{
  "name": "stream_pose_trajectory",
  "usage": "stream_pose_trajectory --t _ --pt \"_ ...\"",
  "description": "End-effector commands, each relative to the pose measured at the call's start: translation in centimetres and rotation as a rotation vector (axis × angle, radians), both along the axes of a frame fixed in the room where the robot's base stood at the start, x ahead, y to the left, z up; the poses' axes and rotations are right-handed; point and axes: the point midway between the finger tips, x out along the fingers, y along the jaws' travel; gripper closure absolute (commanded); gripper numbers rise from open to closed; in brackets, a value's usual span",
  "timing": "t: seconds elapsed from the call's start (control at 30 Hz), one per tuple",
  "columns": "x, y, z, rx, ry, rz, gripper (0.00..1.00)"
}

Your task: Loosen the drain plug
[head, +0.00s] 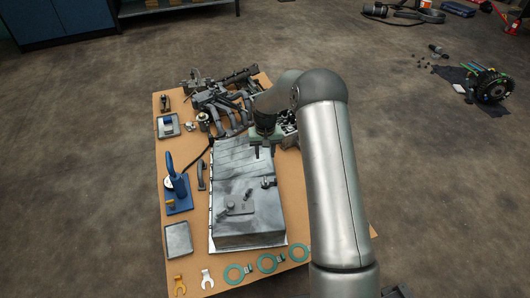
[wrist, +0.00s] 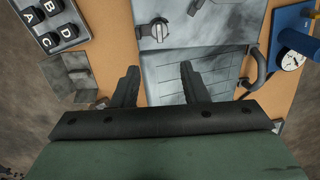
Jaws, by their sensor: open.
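A grey metal pan (head: 240,170) lies on the tan board, and it also shows in the wrist view (wrist: 215,55). A small round fitting with a short bar (wrist: 155,30), which looks like the drain plug, sits on the pan's top; in the head view it is a small dark fitting (head: 268,183) near the pan's right edge. My gripper (wrist: 160,70) is open and empty, its two dark fingers apart above the pan. In the head view my gripper (head: 262,150) is over the pan's far end, short of the fitting and not touching it.
A flat plate with a lever (head: 238,208) is also on the pan. A blue stand with a dial (head: 178,180) and a curved handle (head: 201,175) are left of the pan. Dark manifold parts (head: 225,105) crowd the far end. Teal rings (head: 268,263) lie along the near edge.

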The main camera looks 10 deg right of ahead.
Motion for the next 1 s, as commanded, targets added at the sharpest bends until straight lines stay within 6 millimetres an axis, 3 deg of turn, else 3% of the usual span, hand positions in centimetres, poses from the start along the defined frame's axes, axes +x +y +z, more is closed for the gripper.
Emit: stream_pose_trajectory --t 0.1,0.6,0.8,1.0 --pt "-0.1 0.0 -2.7 0.001 0.004 0.000 0.60" --pt "-0.1 0.0 -12.5 0.001 0.002 0.000 0.60" --pt "-0.1 0.0 -14.9 0.000 0.002 0.000 0.60" --pt "-0.1 0.0 -15.6 0.000 0.000 0.000 0.60"
